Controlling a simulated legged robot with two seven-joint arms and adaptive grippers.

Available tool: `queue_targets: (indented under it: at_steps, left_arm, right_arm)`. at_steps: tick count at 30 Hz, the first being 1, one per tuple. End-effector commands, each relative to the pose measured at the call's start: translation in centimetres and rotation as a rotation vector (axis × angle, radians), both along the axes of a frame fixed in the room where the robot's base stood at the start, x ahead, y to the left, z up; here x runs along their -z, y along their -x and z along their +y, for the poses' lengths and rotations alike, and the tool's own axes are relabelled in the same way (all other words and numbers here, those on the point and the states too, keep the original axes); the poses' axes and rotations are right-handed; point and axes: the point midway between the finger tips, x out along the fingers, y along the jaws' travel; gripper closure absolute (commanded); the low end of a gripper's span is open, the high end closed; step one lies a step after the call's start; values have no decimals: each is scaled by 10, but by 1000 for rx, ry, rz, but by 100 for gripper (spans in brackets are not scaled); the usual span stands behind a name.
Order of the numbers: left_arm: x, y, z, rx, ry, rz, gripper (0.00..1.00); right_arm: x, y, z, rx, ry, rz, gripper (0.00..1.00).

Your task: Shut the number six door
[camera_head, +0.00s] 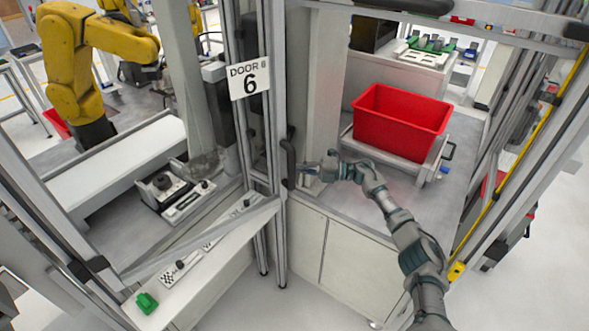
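The white "DOOR 6" sign (249,81) hangs on upright aluminium profiles left of centre. A black vertical handle (290,160) is on the profile just right of and below the sign. My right gripper (309,170) is at this handle, just to its right, with its fingers pointing left. I cannot tell whether the fingers touch the handle, or whether they are open or shut. The cell opening to the right of the handle stands uncovered, and the inside shows through it. My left gripper is not in view.
A red crate (401,122) sits on a stand inside the right opening. A yellow robot arm (75,55) stands behind the left frame. A ledge at lower left holds a green block (147,302). A yellow-striped profile (520,165) bounds the right side. Floor is clear at bottom centre.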

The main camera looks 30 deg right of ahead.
Motion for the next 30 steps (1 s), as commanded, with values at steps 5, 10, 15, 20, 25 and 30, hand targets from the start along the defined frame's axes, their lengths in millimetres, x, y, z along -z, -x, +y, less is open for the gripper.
queue_targets:
  at_steps: [5, 10, 15, 20, 25, 30]
  left_arm:
    - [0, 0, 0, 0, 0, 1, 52]
    - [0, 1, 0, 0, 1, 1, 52]
    - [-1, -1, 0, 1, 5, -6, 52]
    - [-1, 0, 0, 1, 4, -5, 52]
    - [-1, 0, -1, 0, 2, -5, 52]
    - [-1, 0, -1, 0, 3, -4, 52]
  right_arm:
    - [0, -1, 0, 2, 0, 0, 100]
    - [0, -1, 1, 1, 1, 1, 100]
    - [0, 2, -4, 3, 3, 2, 100]
    - [1, 16, -29, 6, 3, 2, 100]
    - [3, 37, -65, 6, -1, 3, 100]
    - [3, 53, -92, 4, -3, 1, 100]
